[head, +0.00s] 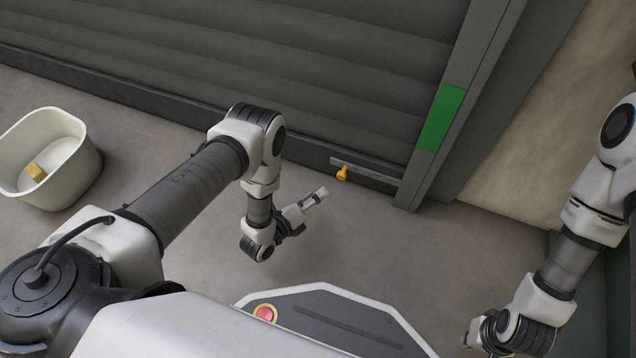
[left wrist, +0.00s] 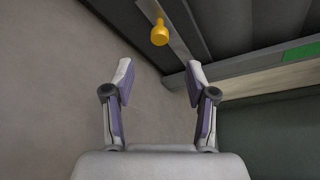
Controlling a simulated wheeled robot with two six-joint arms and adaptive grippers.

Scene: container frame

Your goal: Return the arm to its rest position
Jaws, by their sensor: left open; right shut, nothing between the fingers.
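My left gripper (head: 322,194) is open and empty in the head view, held out above the floor near the foot of the shutter. In the left wrist view its two fingers (left wrist: 160,78) stand apart with bare floor between them. The yellow knob (head: 342,173) on a metal strip is just beyond the fingertips in the head view. It also shows in the left wrist view (left wrist: 160,34), ahead of the fingers and apart from them. My right gripper (head: 473,336) is at the lower right of the head view, mostly hidden by its wrist, with no held object visible.
A grey ribbed shutter (head: 290,55) with a dark bottom rail crosses the back. Its side post (head: 465,95) carries a green patch (head: 441,117). A pale bin (head: 82,168) holding a yellow block (head: 36,172) stands on the floor at left. The floor around my left gripper is clear.

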